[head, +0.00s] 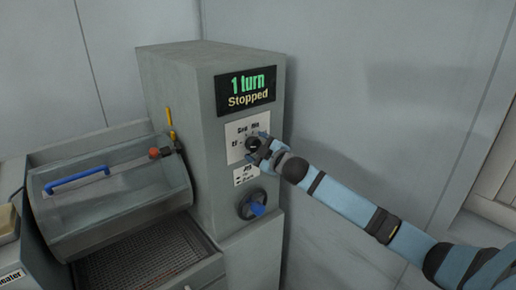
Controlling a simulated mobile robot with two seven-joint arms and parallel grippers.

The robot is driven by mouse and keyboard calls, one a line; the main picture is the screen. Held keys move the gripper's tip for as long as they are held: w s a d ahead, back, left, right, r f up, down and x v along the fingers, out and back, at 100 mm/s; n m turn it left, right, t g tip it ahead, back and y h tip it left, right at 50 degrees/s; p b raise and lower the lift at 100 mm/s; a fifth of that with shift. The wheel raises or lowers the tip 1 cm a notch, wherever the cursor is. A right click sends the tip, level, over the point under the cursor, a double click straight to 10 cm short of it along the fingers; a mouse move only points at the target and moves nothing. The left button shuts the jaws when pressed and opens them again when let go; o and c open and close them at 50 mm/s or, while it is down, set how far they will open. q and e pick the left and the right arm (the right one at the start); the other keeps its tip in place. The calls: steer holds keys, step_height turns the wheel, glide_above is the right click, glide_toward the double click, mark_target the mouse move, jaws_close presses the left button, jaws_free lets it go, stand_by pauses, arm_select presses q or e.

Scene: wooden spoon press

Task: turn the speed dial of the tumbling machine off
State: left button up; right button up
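The tumbling machine (160,85) is a grey cabinet with a drum (120,190) at its left. Its display (245,91) reads "1 turn" and "Stopped". The speed dial (252,143) is a small dark knob on a white label plate (236,128), whose small lettering is hard to read. My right gripper (259,149) reaches in from the right, with its fingertips at this dial and covering much of it. The dial's pointer and the gap between the fingers are too small to make out. My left gripper is not in view.
A second dial (253,204) with a blue handle sits below on the same face. The drum has a blue handle bar (78,181). A yellow lever (170,122) stands at the cabinet's left side. A mesh grate (145,262) lies below the drum.

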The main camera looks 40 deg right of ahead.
steer(key=shift+s, duration=0.55)
steer(key=s+d+b, duration=0.1)
steer(key=s+b, duration=0.1)
steer(key=s, duration=1)
steer(key=shift+s, duration=0.35)
steer(key=s+a+f+m+g+p, duration=0.2)
steer(key=s+a+f, duration=0.3)
steer(key=f, duration=0.5)
steer(key=s+a+f+m+g+p, duration=0.25)
steer(key=s+a+f, duration=0.3)
steer(key=f, duration=0.35)
steer(key=s+a+f+m+g+y+p, duration=0.1)
steer(key=s+a+f, duration=0.3)
steer(key=s+a, duration=0.2)
steer(key=s+a+f+m+g+y+p, duration=0.1)
steer(key=s+a+f+m+p, duration=0.1)
steer(key=s+a+f, duration=0.3)
steer(key=s+a, duration=0.1)
steer(key=a, duration=0.2)
steer(key=shift+s+a, duration=0.25)
steer(key=shift+s, duration=0.15)
